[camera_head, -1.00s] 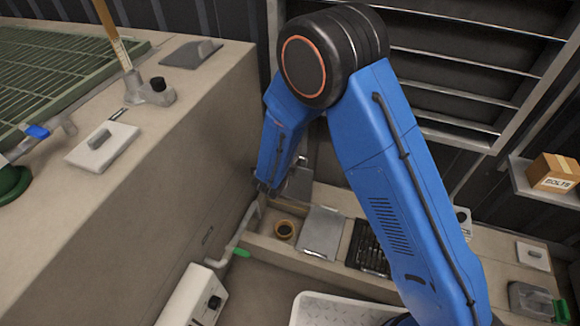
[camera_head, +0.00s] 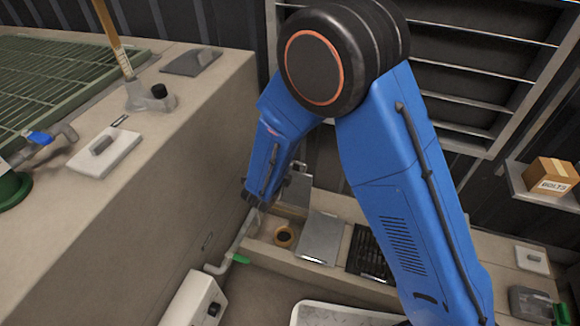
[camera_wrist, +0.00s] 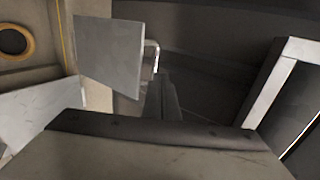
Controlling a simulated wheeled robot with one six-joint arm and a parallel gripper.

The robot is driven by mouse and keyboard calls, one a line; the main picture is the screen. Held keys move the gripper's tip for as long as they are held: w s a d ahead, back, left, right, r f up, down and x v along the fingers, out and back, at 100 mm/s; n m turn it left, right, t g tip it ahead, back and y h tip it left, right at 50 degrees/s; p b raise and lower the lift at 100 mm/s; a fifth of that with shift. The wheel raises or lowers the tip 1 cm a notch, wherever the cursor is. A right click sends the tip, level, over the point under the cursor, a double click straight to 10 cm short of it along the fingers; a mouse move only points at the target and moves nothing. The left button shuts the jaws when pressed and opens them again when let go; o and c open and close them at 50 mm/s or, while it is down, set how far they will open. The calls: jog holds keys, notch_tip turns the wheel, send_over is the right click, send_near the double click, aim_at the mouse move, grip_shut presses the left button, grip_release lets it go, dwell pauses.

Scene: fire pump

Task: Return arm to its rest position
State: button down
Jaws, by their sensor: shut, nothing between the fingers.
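My blue arm (camera_head: 400,180) is bent, with its black elbow joint high in the head view. Its forearm points down to the left, in front of the tan wall. My gripper (camera_wrist: 162,90) is shut and empty in the wrist view, above its dark body. In the head view the arm's far end hangs just above the low ledge, and the fingers are hard to make out there. A grey plate (camera_wrist: 110,52) stands to the left of the fingers in the wrist view.
A green-handled pipe (camera_head: 225,262) runs beside the tan block (camera_head: 130,215). A cardboard box (camera_head: 550,175) sits on a shelf at right.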

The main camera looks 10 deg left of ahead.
jog(key=d+r+v, duration=0.1)
jog(key=v, duration=0.5)
jog(key=d+r+m+g+h, duration=0.2)
jog(key=d+r+m, duration=0.3)
jog(key=d+m, duration=0.4)
jog(key=s+d+r+m+g+h, duration=0.1)
jog(key=d+r+m+g, duration=0.1)
jog(key=d+r+m, duration=0.75)
jog(key=d+r+m+g+h, duration=0.2)
jog(key=d+m, duration=0.3)
jog(key=d, duration=0.7)
jog(key=s+d+r+m+g+y, duration=0.1)
jog(key=s+d+r+m, duration=0.1)
jog(key=s+d+m, duration=0.45)
jog(key=s+d+r+m+g+y, duration=0.2)
jog(key=s+d+r+m, duration=0.1)
jog(key=s+d+m, duration=0.4)
jog(key=s+a+r+m+t+y, duration=0.1)
jog(key=s+r+m+y, duration=0.2)
jog(key=s+m, duration=0.7)
jog(key=shift+s+m+t+y, duration=0.2)
jog(key=shift+m+t+y, duration=0.15)
jog(key=shift+m, duration=2.35)
